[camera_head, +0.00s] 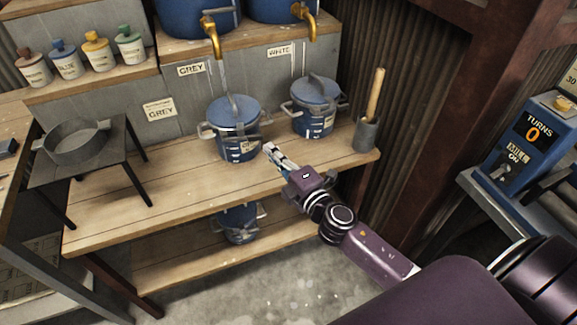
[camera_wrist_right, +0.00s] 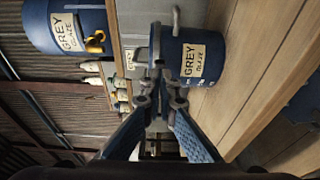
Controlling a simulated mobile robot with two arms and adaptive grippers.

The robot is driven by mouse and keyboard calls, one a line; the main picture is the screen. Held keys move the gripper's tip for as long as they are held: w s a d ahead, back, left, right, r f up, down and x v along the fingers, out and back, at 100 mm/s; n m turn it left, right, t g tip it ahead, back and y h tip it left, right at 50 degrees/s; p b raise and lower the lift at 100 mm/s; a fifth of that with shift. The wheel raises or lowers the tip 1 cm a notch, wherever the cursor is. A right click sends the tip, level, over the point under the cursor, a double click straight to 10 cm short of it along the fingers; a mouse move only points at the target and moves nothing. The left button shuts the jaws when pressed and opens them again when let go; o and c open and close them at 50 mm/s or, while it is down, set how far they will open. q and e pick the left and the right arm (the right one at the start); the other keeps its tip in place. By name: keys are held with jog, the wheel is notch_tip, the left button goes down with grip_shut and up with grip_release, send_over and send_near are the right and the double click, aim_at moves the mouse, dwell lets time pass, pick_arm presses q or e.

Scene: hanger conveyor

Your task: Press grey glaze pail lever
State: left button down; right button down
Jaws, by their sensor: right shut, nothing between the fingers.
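The grey glaze pail (camera_head: 239,146) is a blue lidded pail with side handles. It stands upright on the wooden shelf below the GREY sign (camera_head: 191,69). A grey lever (camera_head: 231,105) rises over its blue lid. My right gripper (camera_head: 268,149) is shut and empty, just right of the pail at about body height. In the right wrist view the pail (camera_wrist_right: 205,64) with its "GREY GLAZE" label lies just beyond the fingertips (camera_wrist_right: 157,62). The fingers partly cover the lid side, and I cannot tell whether they touch it. My left gripper is out of view.
A similar blue pail (camera_head: 312,121) stands to the right below the WHITE sign. A grey holder (camera_head: 366,134) with a wooden handle is at the shelf's right end. Large blue tanks (camera_head: 196,14) with brass taps are above. Another pail (camera_head: 239,224) is on the lower shelf.

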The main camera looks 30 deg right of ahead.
jog(key=s+d, duration=0.2)
jog(key=s, duration=0.7)
jog(key=shift+f, duration=0.15)
jog(key=shift+w, duration=0.1)
